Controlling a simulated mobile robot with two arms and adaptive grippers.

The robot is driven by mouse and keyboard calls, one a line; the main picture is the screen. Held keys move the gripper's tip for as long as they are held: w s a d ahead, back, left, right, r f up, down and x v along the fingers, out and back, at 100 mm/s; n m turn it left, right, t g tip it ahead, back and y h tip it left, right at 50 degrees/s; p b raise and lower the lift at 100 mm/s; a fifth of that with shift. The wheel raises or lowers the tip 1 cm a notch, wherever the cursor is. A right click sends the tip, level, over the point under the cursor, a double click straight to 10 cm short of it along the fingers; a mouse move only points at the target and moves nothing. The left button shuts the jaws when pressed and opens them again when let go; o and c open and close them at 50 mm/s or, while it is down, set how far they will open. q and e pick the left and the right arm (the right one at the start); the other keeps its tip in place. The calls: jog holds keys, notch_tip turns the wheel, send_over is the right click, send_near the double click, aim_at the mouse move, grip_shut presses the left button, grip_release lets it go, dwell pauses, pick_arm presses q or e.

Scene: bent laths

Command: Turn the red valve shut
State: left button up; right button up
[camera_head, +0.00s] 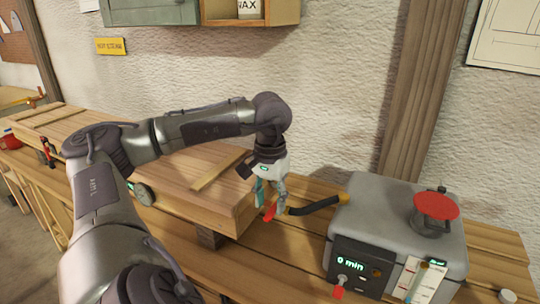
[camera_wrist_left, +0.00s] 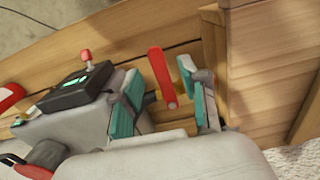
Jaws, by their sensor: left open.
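The red valve (camera_head: 269,212) is a small flat lever at the end of a black hose beside a grey steam box (camera_head: 372,215). In the left wrist view the red lever (camera_wrist_left: 162,78) stands between the two teal finger pads, with a brass-coloured fitting at its lower end. My left gripper (camera_head: 268,194) points down at the lever and partly hides it. It is open in the left wrist view (camera_wrist_left: 165,97), with a visible gap between the lever and the right-hand pad. Contact with the other pad is unclear. My right gripper is not in view.
The box carries a red-topped cap (camera_head: 436,206) and a front panel (camera_head: 353,267) reading "0 min" with a red-tipped switch. A long wooden box (camera_head: 190,190) stands left of the gripper on the bench. The wall is close behind.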

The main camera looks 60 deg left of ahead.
aim_at(270, 212)
pick_arm(q)
notch_tip(270, 212, up, 6)
jog(key=shift+f, duration=0.15)
dwell(0.6)
